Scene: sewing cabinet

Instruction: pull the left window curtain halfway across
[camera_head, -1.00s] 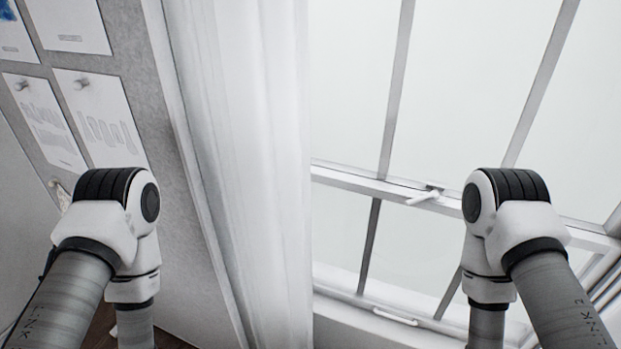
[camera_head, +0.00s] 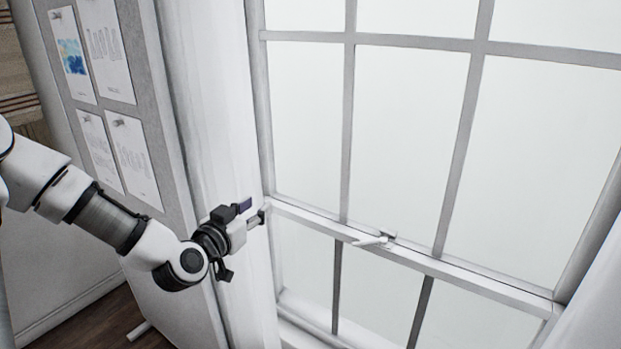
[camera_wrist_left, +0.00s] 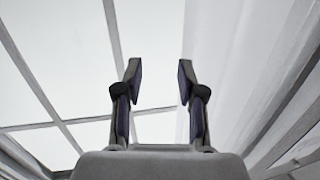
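The left window curtain (camera_head: 212,90) is a white, softly folded cloth hanging in a narrow bunch at the left side of the window. In the left wrist view the curtain (camera_wrist_left: 235,65) fills the right part, with its edge near the right finger. My left gripper (camera_head: 254,212) is in front of the curtain's right edge, at about the height of the window's middle rail. My right gripper is out of view.
The window (camera_head: 405,140) has grey bars and a white latch (camera_head: 372,240) on its middle rail. A board (camera_head: 150,90) with pinned sheets stands left of the curtain. White cloth (camera_head: 598,300) shows at the lower right edge. The space before the panes is clear.

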